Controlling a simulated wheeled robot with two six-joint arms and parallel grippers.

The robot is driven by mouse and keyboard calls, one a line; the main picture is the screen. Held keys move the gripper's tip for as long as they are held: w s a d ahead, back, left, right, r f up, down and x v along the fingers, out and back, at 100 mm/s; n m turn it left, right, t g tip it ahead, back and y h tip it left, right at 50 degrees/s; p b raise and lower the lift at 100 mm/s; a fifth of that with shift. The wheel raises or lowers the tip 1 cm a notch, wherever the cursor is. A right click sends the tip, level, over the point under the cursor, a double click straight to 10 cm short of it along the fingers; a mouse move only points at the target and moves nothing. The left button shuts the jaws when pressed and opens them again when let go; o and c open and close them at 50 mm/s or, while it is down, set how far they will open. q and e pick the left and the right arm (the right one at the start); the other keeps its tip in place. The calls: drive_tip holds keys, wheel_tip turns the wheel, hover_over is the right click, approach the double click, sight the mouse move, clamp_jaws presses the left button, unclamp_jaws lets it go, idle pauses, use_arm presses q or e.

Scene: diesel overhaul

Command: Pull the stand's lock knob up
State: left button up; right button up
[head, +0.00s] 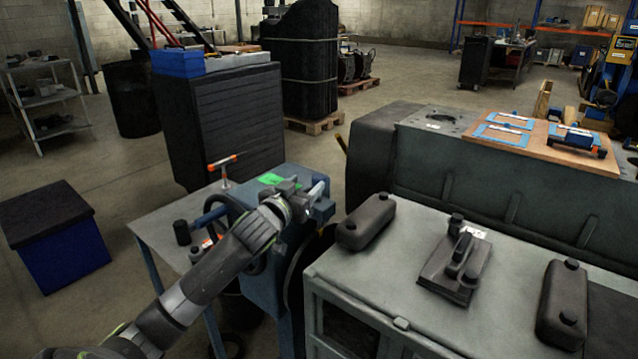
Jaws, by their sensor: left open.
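The blue stand (262,285) is in the middle of the head view, between a grey side table and a grey-green cabinet. A T-handle with orange ends (222,164) rises upright at the stand's back left; I cannot tell whether it is the lock knob. My left arm reaches in from the lower left, and my left gripper (308,197) is open over the top of the stand. It is right of the T-handle and apart from it. The gripper and forearm hide much of the stand's top, and I cannot make out a separate knob there. My right gripper is out of view.
A grey side table (160,232) holds dark cylinders left of the stand. The cabinet (395,285) on the right carries black canisters (367,221) and a dark block-shaped tool (455,268). A black drawer cabinet (222,120) stands behind. Open floor lies at the left.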

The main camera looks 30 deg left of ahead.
use_arm(q)
drive_tip(key=w+f, duration=0.1)
drive_tip(key=w, duration=0.1)
drive_tip(key=w+f, duration=0.1)
drive_tip(key=w, duration=0.1)
drive_tip(key=w+f, duration=0.1)
drive_tip(key=w, duration=0.1)
drive_tip(key=shift+w+a, duration=0.15)
drive_tip(key=shift+a, duration=0.2)
drive_tip(key=shift+w, duration=0.3)
drive_tip(key=shift+w+a+r, duration=0.1)
drive_tip(key=shift+w, duration=0.3)
drive_tip(key=shift+c, duration=0.4)
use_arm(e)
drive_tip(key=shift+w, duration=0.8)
